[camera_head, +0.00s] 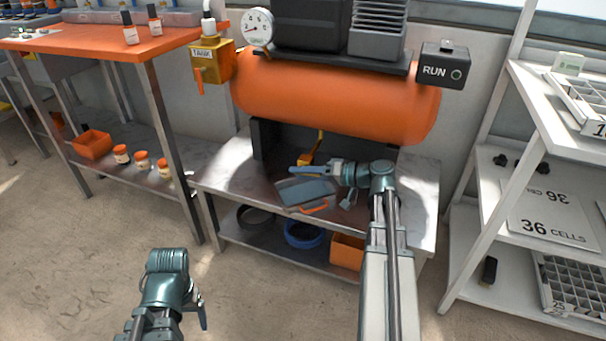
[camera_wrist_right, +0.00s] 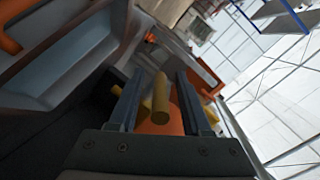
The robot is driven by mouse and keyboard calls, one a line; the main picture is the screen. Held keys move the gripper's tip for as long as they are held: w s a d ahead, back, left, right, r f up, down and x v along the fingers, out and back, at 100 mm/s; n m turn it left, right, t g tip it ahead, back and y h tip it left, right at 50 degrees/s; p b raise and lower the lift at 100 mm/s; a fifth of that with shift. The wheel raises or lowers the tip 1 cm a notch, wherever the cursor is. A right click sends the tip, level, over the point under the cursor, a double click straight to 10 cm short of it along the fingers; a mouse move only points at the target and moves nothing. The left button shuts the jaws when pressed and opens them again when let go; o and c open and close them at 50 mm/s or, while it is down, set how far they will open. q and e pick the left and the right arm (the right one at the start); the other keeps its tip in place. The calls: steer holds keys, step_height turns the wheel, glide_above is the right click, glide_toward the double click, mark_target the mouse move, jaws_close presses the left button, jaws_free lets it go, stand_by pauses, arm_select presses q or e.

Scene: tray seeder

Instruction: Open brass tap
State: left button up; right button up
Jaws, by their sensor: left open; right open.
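The brass tap (camera_head: 308,158) hangs under the orange tank, above the metal bench. My right gripper (camera_head: 297,171) reaches in below the tank from the right, close to the tap. In the right wrist view, my right gripper (camera_wrist_right: 158,95) is open, with a brass bar of the tap (camera_wrist_right: 160,100) between its fingers. Gaps show on both sides of the bar; I cannot tell whether either finger touches it. My left gripper (camera_head: 201,312) is low over the floor at the bottom left, away from the tap, and holds nothing visible.
The orange tank (camera_head: 335,95) sits above the bench (camera_head: 225,178). A grey tray (camera_head: 306,191) lies under my right wrist. A yellow labelled valve box (camera_head: 211,60) is left of the tank, a RUN box (camera_head: 444,66) right. White shelves (camera_head: 500,95) stand at right.

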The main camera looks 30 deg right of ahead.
jaws_close()
steer(key=shift+r, duration=0.1)
